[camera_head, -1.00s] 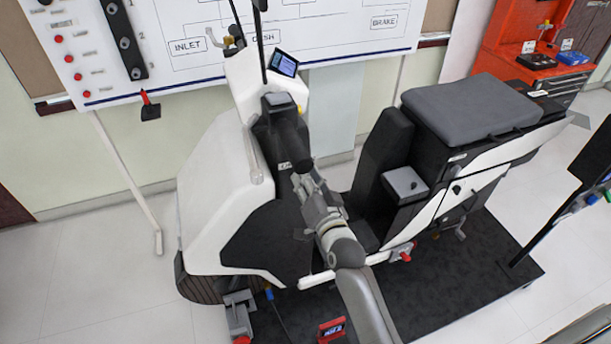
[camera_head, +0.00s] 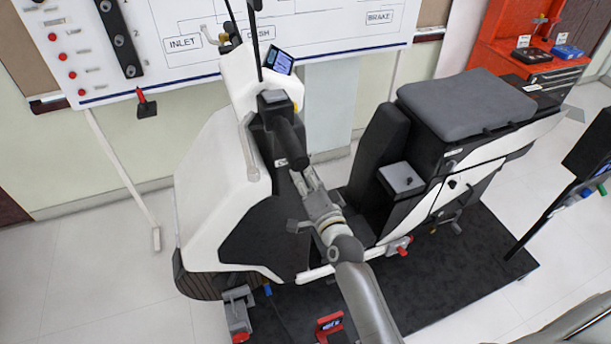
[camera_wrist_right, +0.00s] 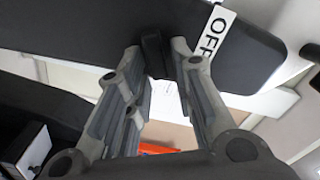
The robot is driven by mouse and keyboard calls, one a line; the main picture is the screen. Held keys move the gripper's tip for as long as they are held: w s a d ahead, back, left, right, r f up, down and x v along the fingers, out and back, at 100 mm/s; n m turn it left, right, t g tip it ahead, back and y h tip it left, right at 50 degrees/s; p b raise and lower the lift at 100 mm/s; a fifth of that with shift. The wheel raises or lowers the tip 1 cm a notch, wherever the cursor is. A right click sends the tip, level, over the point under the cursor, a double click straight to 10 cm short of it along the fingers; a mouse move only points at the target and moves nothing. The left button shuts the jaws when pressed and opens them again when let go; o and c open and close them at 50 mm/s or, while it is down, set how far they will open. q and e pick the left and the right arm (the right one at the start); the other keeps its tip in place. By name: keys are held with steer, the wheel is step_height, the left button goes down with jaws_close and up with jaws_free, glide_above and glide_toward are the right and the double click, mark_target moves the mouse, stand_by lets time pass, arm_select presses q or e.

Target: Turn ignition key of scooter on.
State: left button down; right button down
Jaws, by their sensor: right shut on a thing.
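The white and black scooter (camera_head: 215,150) stands in the middle of the head view. My right gripper (camera_head: 304,182) reaches the black panel behind its front shield, below the handlebar column. In the right wrist view the gripper (camera_wrist_right: 158,75) is shut on a narrow black key (camera_wrist_right: 153,54), its fingertips on both sides of it. A white label reading OFF (camera_wrist_right: 212,32) sits on the panel just right of the key. In the head view the key is hidden by the fingers; a small white label (camera_head: 282,162) shows beside them. My left gripper is not in view.
The scooter seat (camera_head: 465,102) and a grey-topped box (camera_head: 402,178) stand to the right of my arm. A small lit display (camera_head: 280,61) is above. The scooter rests on a dark platform (camera_head: 470,260). A whiteboard (camera_head: 330,20) is behind, and a red tool bench (camera_head: 530,55) at back right.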

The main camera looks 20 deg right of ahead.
steer(key=c, duration=1.5)
jaws_free()
steer(key=s, duration=1.2)
steer(key=shift+d, duration=0.2)
